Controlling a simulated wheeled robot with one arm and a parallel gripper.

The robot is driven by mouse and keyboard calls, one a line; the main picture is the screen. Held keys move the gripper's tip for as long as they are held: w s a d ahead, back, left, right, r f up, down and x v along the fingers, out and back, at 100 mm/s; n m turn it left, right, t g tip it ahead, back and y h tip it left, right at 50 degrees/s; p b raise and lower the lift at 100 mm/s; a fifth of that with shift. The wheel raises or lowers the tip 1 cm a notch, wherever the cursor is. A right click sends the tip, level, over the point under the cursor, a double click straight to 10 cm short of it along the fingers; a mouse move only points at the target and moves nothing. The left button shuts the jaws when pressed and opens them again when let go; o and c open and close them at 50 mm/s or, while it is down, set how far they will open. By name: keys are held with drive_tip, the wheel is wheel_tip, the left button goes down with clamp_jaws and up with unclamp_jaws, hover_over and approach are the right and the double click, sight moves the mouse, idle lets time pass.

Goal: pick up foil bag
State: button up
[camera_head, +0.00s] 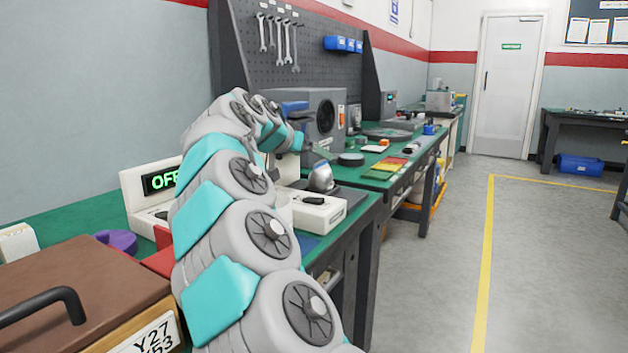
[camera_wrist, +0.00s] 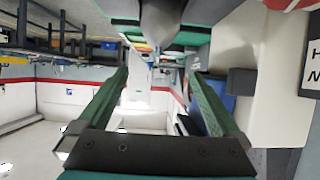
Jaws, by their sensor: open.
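A shiny silver object (camera_head: 321,177), which looks like the foil bag, stands on the green bench just beyond a white box-shaped device. In the upside-down wrist view, a grey shape (camera_wrist: 160,22) at the top centre may be the same bag, cut off by the frame edge. My gripper (camera_wrist: 158,70) is open, with two green-faced fingers apart and nothing between them.
The white device (camera_head: 318,212) stands at the near bench edge. A grey machine with a round black opening (camera_head: 318,118) stands behind the bag. The floor at right is clear.

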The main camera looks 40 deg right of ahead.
sight(321, 161)
drive_tip(key=x, duration=0.6)
drive_tip(key=shift+s+d+f+p, duration=0.1)
drive_tip(key=shift+s+f+p, duration=0.1)
drive_tip(key=shift+f+p, duration=0.25)
drive_tip(key=shift+c, duration=0.2)
drive_tip(key=c, duration=1.3)
drive_tip(key=shift+r, duration=0.1)
